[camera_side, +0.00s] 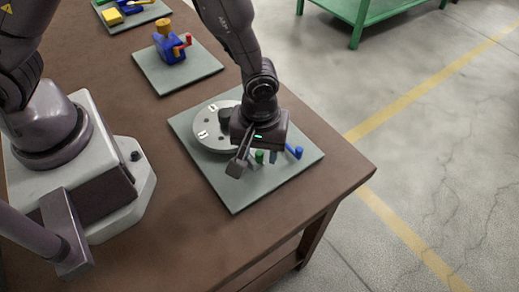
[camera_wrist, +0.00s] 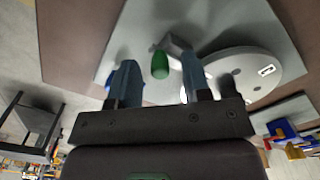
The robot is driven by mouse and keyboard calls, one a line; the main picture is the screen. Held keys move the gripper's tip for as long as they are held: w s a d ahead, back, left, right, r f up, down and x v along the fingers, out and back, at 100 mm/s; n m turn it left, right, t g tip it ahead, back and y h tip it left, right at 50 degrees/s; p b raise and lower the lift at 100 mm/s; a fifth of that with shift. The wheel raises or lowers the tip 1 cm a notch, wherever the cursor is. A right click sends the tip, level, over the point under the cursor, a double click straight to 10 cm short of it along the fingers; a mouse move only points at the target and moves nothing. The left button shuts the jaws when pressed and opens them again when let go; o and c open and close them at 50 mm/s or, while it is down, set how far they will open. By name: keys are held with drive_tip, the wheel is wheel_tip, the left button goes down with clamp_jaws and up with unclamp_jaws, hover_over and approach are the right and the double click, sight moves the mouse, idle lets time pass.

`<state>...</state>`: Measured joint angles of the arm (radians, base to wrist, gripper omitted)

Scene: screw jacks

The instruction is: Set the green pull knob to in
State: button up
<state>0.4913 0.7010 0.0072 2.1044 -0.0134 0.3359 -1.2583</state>
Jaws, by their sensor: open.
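The green pull knob (camera_side: 259,156) stands on the grey plate under my gripper in the side view, partly hidden by the gripper. In the wrist view the green knob (camera_wrist: 160,65) shows between my two fingers, with a gap on each side. My gripper (camera_side: 254,163) is open and empty above the plate; its fingers also show in the wrist view (camera_wrist: 157,68). I cannot tell from these frames how far the knob is pulled out.
A blue handle (camera_side: 295,152) sits just right of the green knob. A light round disc (camera_side: 212,128) with small white labels lies on the same grey plate (camera_side: 240,195). Another plate with a blue, yellow and red device (camera_side: 172,48) stands farther back. The brown table (camera_side: 190,235) is clear in front.

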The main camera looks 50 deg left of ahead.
drive_tip(key=shift+f, duration=0.4)
drive_tip(key=shift+c, duration=0.4)
clamp_jaws()
drive_tip(key=shift+a, duration=1.3)
drive_tip(key=shift+o, duration=0.4)
unclamp_jaws()
drive_tip(key=shift+r, duration=0.15)
